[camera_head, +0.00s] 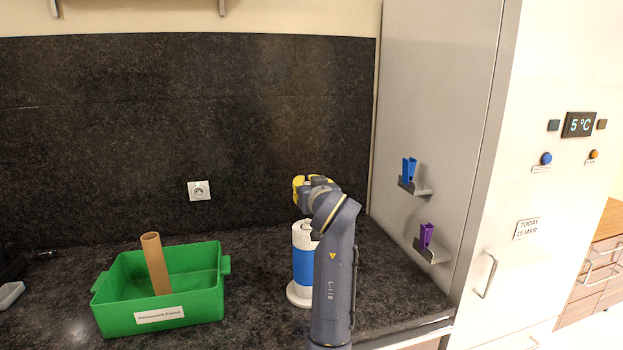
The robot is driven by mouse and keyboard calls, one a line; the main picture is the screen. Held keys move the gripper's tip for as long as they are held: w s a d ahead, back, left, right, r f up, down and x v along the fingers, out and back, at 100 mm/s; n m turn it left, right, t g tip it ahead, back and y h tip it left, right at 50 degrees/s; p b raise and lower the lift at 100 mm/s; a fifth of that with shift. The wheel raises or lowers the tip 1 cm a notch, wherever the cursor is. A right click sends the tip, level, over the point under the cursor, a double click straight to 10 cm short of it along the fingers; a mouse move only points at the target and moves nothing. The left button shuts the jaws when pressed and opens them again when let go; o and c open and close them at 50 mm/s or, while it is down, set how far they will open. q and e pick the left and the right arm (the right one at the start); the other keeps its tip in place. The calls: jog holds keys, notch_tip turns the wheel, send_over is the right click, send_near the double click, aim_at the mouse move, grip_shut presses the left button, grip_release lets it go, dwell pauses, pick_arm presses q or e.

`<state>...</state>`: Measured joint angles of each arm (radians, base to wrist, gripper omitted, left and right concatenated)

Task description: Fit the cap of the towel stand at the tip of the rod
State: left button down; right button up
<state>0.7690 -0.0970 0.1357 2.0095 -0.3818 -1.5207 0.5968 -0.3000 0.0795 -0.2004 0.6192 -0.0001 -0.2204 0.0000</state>
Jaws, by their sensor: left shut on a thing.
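The towel stand (292,297) stands upright on the dark counter, with a white base and a roll wrapped in white and blue (302,266). My left arm hides the right side of the stand. My left gripper (304,188) is above the top of the roll and is shut on a yellow piece (298,185), which looks like the cap. The gripper's own body hides most of this piece. The tip of the rod is hidden, so I cannot tell whether the yellow piece touches it. My right gripper is not in view.
A green bin (205,304) with a cardboard tube (155,264) leaning in it stands to the left. A grey cabinet side with small shelves holding a blue clip (408,170) and a purple clip (426,235) is to the right. The counter between bin and stand is clear.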

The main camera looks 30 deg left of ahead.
pick_arm(q)
jog(key=shift+f, duration=0.1)
dwell(0.4)
jog(key=shift+f, duration=2.35)
jog(key=shift+f, duration=1.3)
dwell(0.4)
jog(key=c, duration=1.4)
grip_release()
jog(key=shift+c, duration=0.2)
jog(key=shift+r, duration=0.15)
notch_tip(320, 180, up, 10)
jog(key=shift+f, duration=0.15)
